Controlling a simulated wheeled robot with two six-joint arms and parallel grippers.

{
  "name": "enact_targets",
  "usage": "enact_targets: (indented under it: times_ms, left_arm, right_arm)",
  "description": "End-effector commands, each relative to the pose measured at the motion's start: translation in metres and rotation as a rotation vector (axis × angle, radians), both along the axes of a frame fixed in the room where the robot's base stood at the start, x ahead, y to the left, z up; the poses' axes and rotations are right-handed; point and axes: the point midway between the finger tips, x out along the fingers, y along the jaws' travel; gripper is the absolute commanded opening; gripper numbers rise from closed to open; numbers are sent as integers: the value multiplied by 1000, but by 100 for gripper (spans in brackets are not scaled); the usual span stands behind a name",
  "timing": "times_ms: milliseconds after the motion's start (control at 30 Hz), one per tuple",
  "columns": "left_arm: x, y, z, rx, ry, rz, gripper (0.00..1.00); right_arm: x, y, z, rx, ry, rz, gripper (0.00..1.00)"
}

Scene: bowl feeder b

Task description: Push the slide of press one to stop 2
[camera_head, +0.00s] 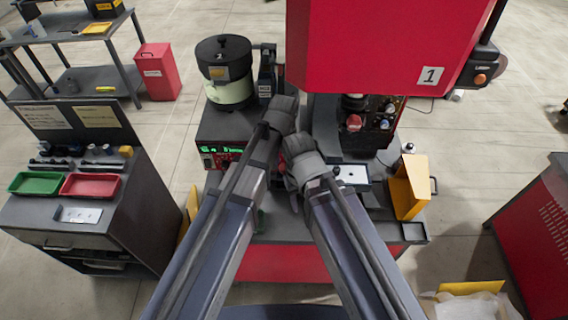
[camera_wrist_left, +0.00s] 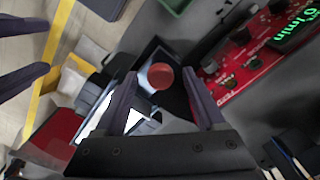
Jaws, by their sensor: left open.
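Press one is the red housing (camera_head: 385,45) labelled 1 at the upper right of the head view. My left gripper (camera_head: 284,112) reaches in beside the press, its fingers mostly hidden in the head view. In the left wrist view its two fingers (camera_wrist_left: 160,98) are open. A round red knob (camera_wrist_left: 160,76), which looks like the slide's handle, shows between and beyond them; I cannot tell if they touch it. My arms hide the slide's track and stops in the head view.
The bowl feeder (camera_head: 228,92) stands left of the press, with its red control panel (camera_wrist_left: 238,55) close to my left gripper. A yellow bin (camera_head: 410,187) stands at the right of the bench. A cabinet with green (camera_head: 37,183) and red trays (camera_head: 91,185) is at the left.

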Motion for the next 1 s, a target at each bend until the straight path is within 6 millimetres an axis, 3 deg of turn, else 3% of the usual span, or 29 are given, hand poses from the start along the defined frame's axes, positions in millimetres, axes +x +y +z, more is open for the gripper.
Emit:
enact_targets:
  times_ms: [367, 800, 1000]
  left_arm:
    - [0, 0, 9, 0, 0, 0, 72]
    - [0, 0, 64, 0, 0, 0, 72]
    - [0, 0, 79, 0, 0, 0, 72]
  right_arm:
    - [0, 0, 9, 0, 0, 1, 50]
    - [-1, 0, 64, 1, 1, -14, 50]
    - [-1, 0, 79, 1, 1, -27, 50]
